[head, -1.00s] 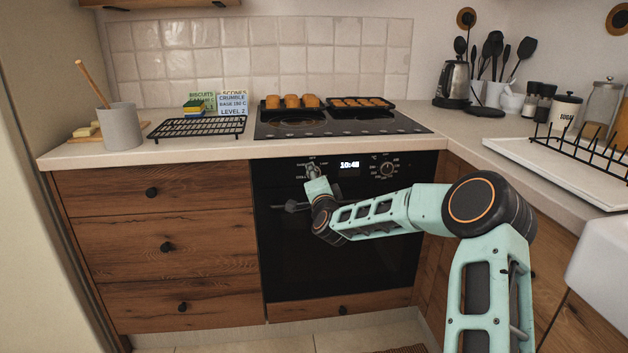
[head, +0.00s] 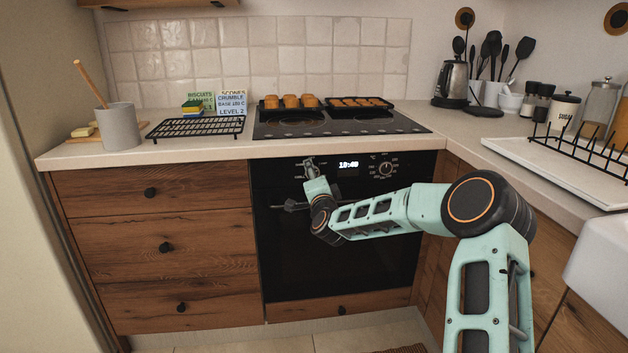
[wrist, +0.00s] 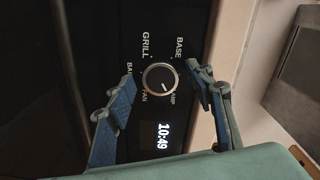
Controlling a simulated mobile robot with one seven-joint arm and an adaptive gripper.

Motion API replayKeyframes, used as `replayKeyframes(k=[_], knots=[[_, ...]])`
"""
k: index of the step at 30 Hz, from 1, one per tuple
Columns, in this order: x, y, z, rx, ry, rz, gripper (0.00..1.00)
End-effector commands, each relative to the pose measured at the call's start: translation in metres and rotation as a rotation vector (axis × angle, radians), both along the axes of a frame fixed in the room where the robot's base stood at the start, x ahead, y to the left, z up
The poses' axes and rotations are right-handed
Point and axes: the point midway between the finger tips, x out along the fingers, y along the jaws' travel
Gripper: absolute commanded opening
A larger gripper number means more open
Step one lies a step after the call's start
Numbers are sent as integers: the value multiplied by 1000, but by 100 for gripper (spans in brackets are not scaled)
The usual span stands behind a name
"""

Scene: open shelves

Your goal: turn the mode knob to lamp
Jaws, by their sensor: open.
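The mode knob (wrist: 160,78) is a round dial on the black oven panel, with GRILL, BASE, FAN and partly covered LAMP and BA... labels around it in the wrist view. A small mark on its face appears to point down and right, toward the LAMP side; it is too small to be exact. My gripper (wrist: 160,80) is open, one finger on each side of the knob, with a visible gap to it on both sides. In the head view my gripper (head: 309,170) is at the left of the oven panel and hides the knob.
The oven clock (head: 348,165) and a second knob (head: 386,168) are to the right on the panel. The oven handle (head: 290,206) sticks out below. The hob (head: 340,122) above carries two trays of baked goods.

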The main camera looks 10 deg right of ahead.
Motion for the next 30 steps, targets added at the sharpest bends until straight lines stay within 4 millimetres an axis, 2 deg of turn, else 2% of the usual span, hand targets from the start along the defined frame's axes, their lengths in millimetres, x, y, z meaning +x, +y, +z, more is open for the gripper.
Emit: replayKeyframes(k=[5, 21, 25, 30], knots=[[-13, 0, 1, -1, 0, 1, 49], [-100, -1, 0, -2, 1, 0, 49], [-112, 0, 0, -2, 0, 0, 49], [-119, 0, 0, 0, 0, -1, 49]])
